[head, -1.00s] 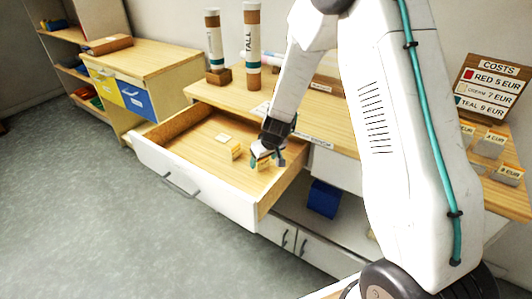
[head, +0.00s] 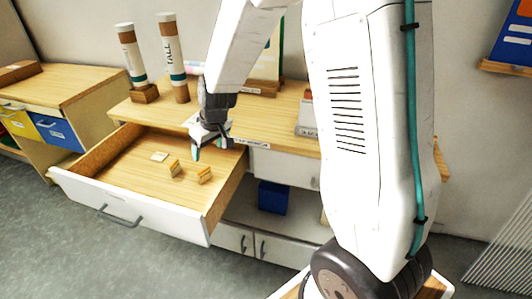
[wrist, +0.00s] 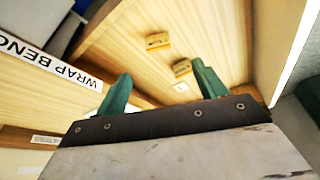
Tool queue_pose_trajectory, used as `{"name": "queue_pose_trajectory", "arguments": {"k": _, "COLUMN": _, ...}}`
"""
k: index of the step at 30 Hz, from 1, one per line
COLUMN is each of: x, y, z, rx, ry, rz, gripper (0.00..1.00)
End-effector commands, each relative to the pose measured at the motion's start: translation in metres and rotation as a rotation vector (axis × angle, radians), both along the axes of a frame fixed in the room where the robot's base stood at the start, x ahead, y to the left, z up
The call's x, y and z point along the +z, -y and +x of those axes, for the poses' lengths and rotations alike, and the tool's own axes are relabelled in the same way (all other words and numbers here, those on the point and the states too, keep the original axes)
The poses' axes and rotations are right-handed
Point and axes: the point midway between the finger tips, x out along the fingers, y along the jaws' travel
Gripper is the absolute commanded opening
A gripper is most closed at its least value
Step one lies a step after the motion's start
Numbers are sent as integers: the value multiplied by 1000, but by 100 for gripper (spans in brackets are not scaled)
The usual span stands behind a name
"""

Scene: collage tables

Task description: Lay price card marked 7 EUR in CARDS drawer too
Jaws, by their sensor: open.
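The open drawer (head: 130,212) holds two small card blocks with orange tops, a left one (head: 174,168) and a right one (head: 204,175), and a flat pale card (head: 159,156). Their prices are too small to read. My gripper (head: 210,152) is open and empty above the back right of the drawer, apart from the blocks. In the wrist view, the blocks (wrist: 158,40) (wrist: 182,67) lie beyond my spread green fingers (wrist: 162,88). No CARDS label is legible.
Two tall tubes (head: 125,60) (head: 171,60) stand on the bench top (head: 275,115) behind the drawer. A blue box (head: 272,197) sits on the shelf below. A cabinet with yellow and blue drawers (head: 55,131) stands left. My arm hides part of the bench.

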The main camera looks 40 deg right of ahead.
Motion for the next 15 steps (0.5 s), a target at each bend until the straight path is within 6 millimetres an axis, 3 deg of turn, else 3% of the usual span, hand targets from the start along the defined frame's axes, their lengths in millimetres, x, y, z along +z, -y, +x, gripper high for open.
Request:
{"name": "queue_pose_trajectory", "arguments": {"k": 5, "x": 65, "y": -4, "z": -52, "rx": -19, "ry": -29, "rz": 22, "gripper": 71}}
{"name": "queue_pose_trajectory", "arguments": {"k": 9, "x": 110, "y": -4, "z": -114, "rx": -46, "ry": -78, "rz": 29, "gripper": 71}}
{"name": "queue_pose_trajectory", "arguments": {"k": 15, "x": 153, "y": 1, "z": -207, "rx": -107, "ry": -144, "rz": 11, "gripper": 71}}
